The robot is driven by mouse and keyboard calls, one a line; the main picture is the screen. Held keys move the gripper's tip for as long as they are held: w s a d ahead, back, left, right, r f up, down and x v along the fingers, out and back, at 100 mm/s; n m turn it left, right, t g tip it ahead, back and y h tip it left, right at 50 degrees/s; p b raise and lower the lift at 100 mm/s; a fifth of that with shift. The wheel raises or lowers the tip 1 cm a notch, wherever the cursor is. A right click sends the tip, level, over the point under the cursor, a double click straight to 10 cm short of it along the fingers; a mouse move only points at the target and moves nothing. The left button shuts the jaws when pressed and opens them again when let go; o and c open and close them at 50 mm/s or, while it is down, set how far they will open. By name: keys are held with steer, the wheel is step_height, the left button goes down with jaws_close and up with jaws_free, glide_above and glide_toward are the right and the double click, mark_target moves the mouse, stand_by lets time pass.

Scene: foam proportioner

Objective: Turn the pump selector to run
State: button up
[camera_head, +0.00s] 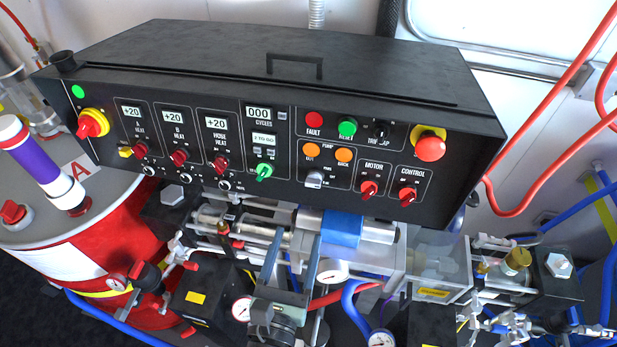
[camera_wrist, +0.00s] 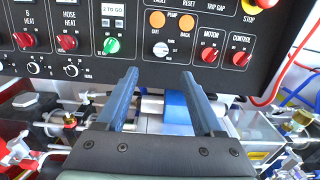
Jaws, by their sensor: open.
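The pump selector (camera_head: 313,180) is a small silver knob on the black control panel, under two orange lights in the block marked PUMP. In the wrist view the selector (camera_wrist: 161,48) sits just above the gap between my fingertips, turned at a slant; which mark it points to is too small to read. My gripper (camera_head: 296,238) is open and empty, below the panel's lower edge in the head view. Its two blue-grey fingers (camera_wrist: 158,75) point toward the panel, apart from the knob. The knob is not hidden.
The green knob (camera_head: 265,171) is left of the selector; the red motor knob (camera_head: 369,188) and control knob (camera_head: 408,195) are to its right. A red-and-yellow stop button (camera_head: 430,148) protrudes at the panel's right. Pipes, gauges and blue hoses (camera_head: 355,300) crowd below.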

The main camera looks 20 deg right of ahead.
mark_target(312, 187)
steer(key=p+x, duration=0.2)
steer(key=x, duration=1)
steer(key=shift+d, duration=0.1)
jaws_close()
